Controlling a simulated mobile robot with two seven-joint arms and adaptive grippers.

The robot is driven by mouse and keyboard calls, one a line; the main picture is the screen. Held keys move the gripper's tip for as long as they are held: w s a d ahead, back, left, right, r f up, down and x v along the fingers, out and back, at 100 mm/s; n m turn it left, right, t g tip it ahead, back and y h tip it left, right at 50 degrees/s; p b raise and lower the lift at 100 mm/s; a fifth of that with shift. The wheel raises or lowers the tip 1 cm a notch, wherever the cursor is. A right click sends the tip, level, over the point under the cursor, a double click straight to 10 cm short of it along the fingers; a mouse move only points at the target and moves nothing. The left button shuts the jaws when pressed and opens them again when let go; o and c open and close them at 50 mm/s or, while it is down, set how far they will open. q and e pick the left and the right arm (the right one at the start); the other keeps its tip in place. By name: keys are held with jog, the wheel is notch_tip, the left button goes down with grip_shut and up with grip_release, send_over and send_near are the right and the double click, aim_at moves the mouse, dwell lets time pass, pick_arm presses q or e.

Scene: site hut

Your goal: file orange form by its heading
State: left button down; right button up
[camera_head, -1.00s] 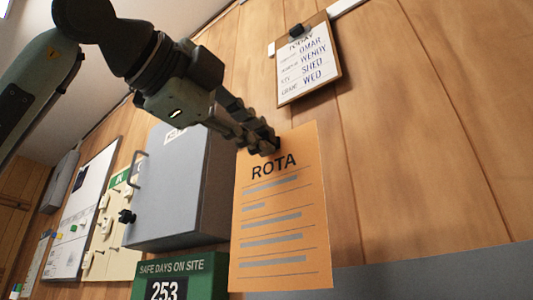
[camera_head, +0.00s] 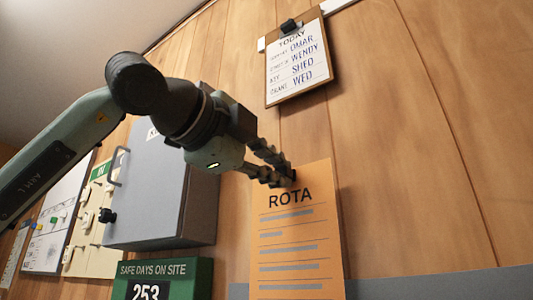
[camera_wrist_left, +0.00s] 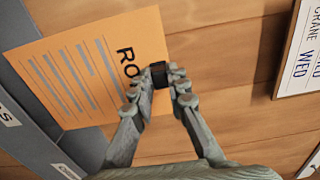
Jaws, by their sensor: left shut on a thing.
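The orange form (camera_head: 296,235) hangs upright against the wood wall, its heading reading "ROTA" above several grey bars. My left gripper (camera_head: 289,180) is shut on the form's top edge. In the left wrist view the orange form (camera_wrist_left: 85,75) runs away to the left from my left gripper (camera_wrist_left: 158,75), and a dark block sits between the fingertips. A clipboard (camera_head: 299,65) headed "TODAY" hangs on the wall above, with names and words written on a white sheet. My right gripper is not in view.
A grey wall cabinet (camera_head: 150,205) with a handle stands left of the form. Below it is a green "SAFE DAYS ON SITE" sign (camera_head: 190,268) showing 253. A key board (camera_head: 90,225) and whiteboard (camera_head: 50,235) are further left. The wood wall at right is clear.

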pick_arm(q)
jog(key=shift+w+d, duration=0.1)
jog(key=shift+d, duration=0.05)
jog(key=shift+w+d+b, duration=0.15)
jog(key=shift+w+b, duration=0.1)
jog(key=shift+b, duration=0.1)
dwell(0.7)
jog(key=shift+b, duration=0.4)
dwell(0.3)
jog(key=shift+b, duration=0.4)
